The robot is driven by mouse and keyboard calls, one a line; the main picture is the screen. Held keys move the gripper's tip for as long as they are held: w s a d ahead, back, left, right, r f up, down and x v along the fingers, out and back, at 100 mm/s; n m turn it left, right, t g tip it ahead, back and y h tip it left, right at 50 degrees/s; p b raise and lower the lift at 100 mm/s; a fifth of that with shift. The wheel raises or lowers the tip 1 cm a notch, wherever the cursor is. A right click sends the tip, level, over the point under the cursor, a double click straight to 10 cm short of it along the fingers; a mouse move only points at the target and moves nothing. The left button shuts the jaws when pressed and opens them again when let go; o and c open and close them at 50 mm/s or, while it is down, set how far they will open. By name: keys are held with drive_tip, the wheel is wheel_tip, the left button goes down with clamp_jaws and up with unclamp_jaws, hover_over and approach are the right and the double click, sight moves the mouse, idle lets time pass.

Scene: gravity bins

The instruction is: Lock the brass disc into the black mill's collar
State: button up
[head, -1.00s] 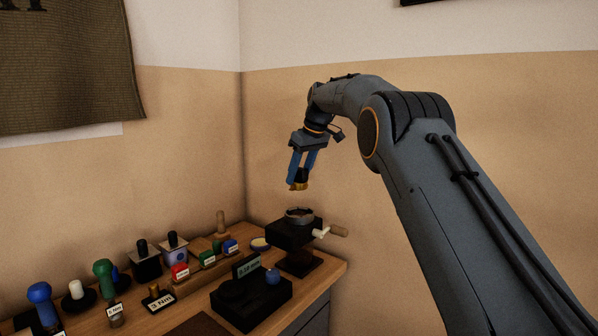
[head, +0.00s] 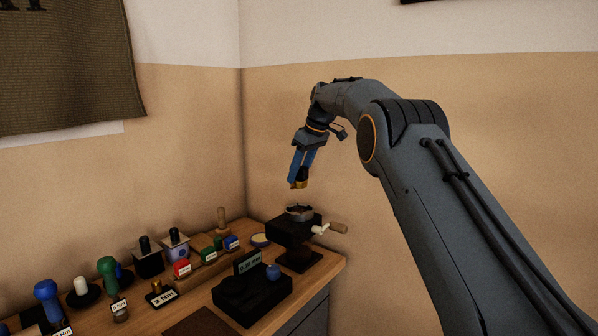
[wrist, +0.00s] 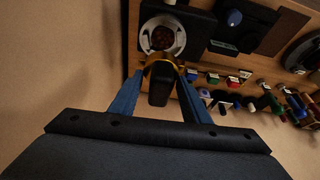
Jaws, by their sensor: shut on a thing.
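The black mill (head: 291,231) stands at the right back corner of the bench, with a grey ring collar (head: 299,212) on top and a side crank with a pale handle. My gripper (head: 299,180) is shut on the brass disc (head: 300,184), which has a black handle, and holds it above the collar with a clear gap. In the wrist view the brass disc (wrist: 160,61) and black handle (wrist: 158,90) sit between the blue fingers. The collar (wrist: 162,35) shows just beyond it, with dark brown contents inside. The disc's underside is hidden.
A black stand with a label and blue knob (head: 252,291) is in front of the mill. Several labelled tampers and small blocks (head: 182,268) line the bench to the left. The walls meet behind the mill; the air around my gripper is clear.

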sight(302, 167)
drive_tip(key=o, duration=1.5)
drive_tip(key=b+v, duration=0.2)
drive_tip(key=v, duration=0.5)
drive_tip(key=shift+s+r, duration=0.1)
drive_tip(key=shift+r, duration=0.15)
drive_tip(key=shift+d, duration=0.2)
drive_tip(key=s+d+f+m+h+b, duration=0.1)
drive_tip(key=s+d+f+m, duration=0.35)
drive_tip(key=s+f, duration=0.35)
drive_tip(key=s+d+f+m+h, duration=0.1)
drive_tip(key=s+d+f+m, duration=0.2)
drive_tip(key=s+d+f, duration=0.4)
drive_tip(key=s+d+f+m, duration=0.1)
drive_tip(key=s+f, duration=0.4)
drive_tip(key=s, duration=0.5)
drive_tip(key=s+d+f+m+h, duration=0.1)
drive_tip(key=s+f, duration=0.4)
drive_tip(key=s, duration=0.5)
drive_tip(key=s+d+f+m+g, duration=0.1)
drive_tip(key=s+d+f, duration=0.2)
drive_tip(key=s, duration=0.8)
wheel_tip(302, 167, down, 3)
drive_tip(key=shift+d+r+m+h+b, duration=0.15)
drive_tip(key=shift+r+m+h+b, duration=0.1)
drive_tip(key=shift+h+b, duration=0.15)
